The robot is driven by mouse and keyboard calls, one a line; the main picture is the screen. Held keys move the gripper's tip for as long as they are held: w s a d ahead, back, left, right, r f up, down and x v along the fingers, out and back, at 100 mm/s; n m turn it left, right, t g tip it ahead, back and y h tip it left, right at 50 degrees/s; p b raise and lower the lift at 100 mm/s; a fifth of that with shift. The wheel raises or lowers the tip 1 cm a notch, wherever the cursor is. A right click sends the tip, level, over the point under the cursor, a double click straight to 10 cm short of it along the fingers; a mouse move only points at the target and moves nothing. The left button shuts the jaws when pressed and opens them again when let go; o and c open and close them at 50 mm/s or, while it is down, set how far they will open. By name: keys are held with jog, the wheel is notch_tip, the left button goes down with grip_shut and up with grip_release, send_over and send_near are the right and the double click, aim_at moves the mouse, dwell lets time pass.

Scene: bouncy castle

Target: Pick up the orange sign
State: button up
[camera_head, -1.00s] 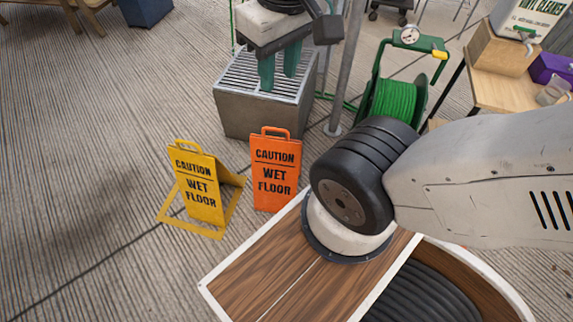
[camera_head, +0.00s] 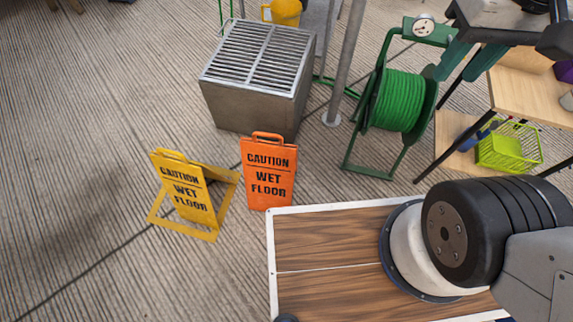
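The orange sign (camera_head: 268,174) reads "CAUTION WET FLOOR" and stands upright on the floor left of centre, with a handle loop on top. It is just beyond the left part of my wood-topped base. My gripper (camera_head: 468,66) is at the upper right, with two teal fingers pointing down and spread apart. No object shows between them. It is well to the right of the orange sign, and the two do not touch. A yellow sign (camera_head: 186,190) with the same words stands open, left of the orange one.
A metal box with a grated top (camera_head: 258,75) stands close behind the orange sign. A green hose reel (camera_head: 398,100) and a grey pole (camera_head: 346,65) are to its right. A wooden shelf unit with a lime basket (camera_head: 508,146) is at right. Floor at left is clear.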

jog(key=w+a+f+m+g+y, duration=0.2)
jog(key=w+a+f+g+y, duration=0.15)
jog(key=w, duration=0.65)
jog(key=w+a+f+m+g+y, duration=0.25)
jog(key=w+f, duration=0.25)
jog(key=w, duration=0.5)
jog(key=w+a+f+m+y, duration=0.2)
jog(key=w+a+f+y, duration=0.1)
jog(key=w+f, duration=0.4)
jog(key=m+t+y, duration=0.8)
jog(key=m+t, duration=0.2)
jog(key=m, duration=0.7)
send_near(282, 172)
jog(key=w+a, duration=0.2)
jog(key=x, duration=0.5)
jog(key=s+x, duration=0.1)
jog(key=x, duration=0.1)
jog(key=shift+w+a+r, duration=0.1)
jog(key=shift+w+a, duration=0.05)
jog(key=shift+a, duration=0.3)
grip_shut()
